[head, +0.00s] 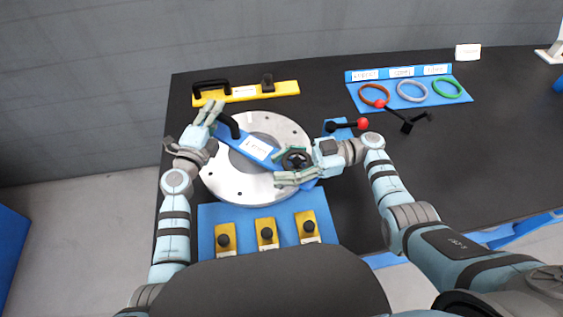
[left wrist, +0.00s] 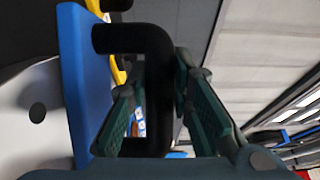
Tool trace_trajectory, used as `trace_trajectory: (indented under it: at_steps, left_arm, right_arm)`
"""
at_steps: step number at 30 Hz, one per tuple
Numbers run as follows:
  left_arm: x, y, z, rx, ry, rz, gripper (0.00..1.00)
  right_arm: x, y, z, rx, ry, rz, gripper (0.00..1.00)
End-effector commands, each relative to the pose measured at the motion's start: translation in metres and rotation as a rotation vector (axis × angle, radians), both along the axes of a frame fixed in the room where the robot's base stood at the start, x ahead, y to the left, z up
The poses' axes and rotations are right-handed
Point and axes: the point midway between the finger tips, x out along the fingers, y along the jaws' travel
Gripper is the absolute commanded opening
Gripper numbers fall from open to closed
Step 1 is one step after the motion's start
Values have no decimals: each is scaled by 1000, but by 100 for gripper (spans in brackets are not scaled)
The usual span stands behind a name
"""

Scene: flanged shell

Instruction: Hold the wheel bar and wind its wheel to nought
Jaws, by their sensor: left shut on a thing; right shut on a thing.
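The wheel bar (head: 261,152) is a blue bar with a white label, lying across the grey flanged disc (head: 213,180). A black handle (head: 233,126) stands at its left end, and a dark handwheel (head: 296,157) sits near its right end. My left gripper (head: 214,111) is shut on the handle. In the left wrist view the handle (left wrist: 133,39) passes between the green fingers (left wrist: 160,108), with the blue bar (left wrist: 76,84) beside it. My right gripper (head: 290,169) is shut on the handwheel, its fingers covering part of the rim. The wheel's reading is too small to tell.
A yellow bar (head: 270,90) with a black handle lies behind the disc. Several yellow blocks with black knobs (head: 266,233) stand on a blue mat (head: 208,212) in front. Coloured rings (head: 411,91) lie on a blue tray at right, near a red-knobbed lever (head: 407,125).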

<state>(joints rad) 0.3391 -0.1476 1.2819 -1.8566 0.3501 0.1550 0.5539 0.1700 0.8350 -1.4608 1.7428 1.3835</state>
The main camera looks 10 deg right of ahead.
Motion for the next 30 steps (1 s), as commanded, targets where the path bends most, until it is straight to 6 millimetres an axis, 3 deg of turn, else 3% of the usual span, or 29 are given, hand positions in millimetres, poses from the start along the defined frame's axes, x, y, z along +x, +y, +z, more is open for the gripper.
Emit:
trace_trajectory:
  at_steps: [22,23,24,26,30]
  left_arm:
    - [1,0,2,-5,-3,2,0]
    - [1,0,2,-5,-3,2,0]
    - [1,0,2,-5,-3,2,0]
    - [1,0,2,-5,-3,2,0]
    - [1,0,2,-4,-3,1,0]
  right_arm:
    - [-4,0,-2,-2,7,36,21]
    - [-4,0,-2,-2,7,36,50]
    - [-4,0,-2,-2,7,36,56]
    - [-3,0,-2,-2,7,36,63]
    - [-3,0,-1,-1,5,35,63]
